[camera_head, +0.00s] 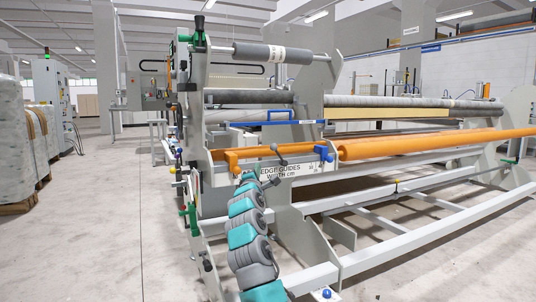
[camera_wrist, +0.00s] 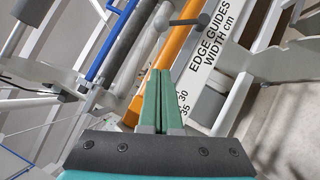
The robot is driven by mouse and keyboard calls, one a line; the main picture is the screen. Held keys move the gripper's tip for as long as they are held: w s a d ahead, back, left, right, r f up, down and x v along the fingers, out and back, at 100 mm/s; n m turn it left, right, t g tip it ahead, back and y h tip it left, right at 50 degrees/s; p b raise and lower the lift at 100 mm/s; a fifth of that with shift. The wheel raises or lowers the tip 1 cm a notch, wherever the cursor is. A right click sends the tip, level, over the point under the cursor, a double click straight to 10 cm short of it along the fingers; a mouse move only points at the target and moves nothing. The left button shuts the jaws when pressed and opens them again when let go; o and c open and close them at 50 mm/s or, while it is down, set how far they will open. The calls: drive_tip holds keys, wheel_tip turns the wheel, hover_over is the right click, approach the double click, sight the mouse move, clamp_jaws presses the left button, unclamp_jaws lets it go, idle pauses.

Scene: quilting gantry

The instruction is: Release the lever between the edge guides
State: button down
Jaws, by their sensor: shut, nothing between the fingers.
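The lever (camera_head: 281,148), a dark grey bar with round ends, sits on the orange bar between the orange edge guide (camera_head: 232,158) and the blue edge guide (camera_head: 325,153). In the wrist view the lever (camera_wrist: 190,22) lies across the top, one ball end to the left and its arm reaching right. My gripper (camera_wrist: 160,72) has green fingers, held together and empty. Its tips point towards the lever and appear below it, with a visible gap. In the head view my wrist is in front of the panel's left part, and the fingers are hard to make out.
The white panel reading "EDGE GUIDES WIDTH cm" (camera_head: 288,170) lies below the lever, and shows beside the fingers in the wrist view (camera_wrist: 212,50). A long orange roller (camera_head: 430,144) extends right. Grey frame beams (camera_head: 420,240) surround my arm. Open floor (camera_head: 100,220) lies left.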

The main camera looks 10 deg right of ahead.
sight(278, 154)
drive_tip(key=w+d+r+p, duration=0.3)
drive_tip(key=w+d, duration=0.2)
drive_tip(key=w, duration=0.4)
drive_tip(key=shift+w+r, duration=0.2)
drive_tip(key=shift+r, duration=0.05)
idle(0.3)
drive_tip(key=shift+r+p, duration=0.1)
drive_tip(key=shift+p, duration=0.3)
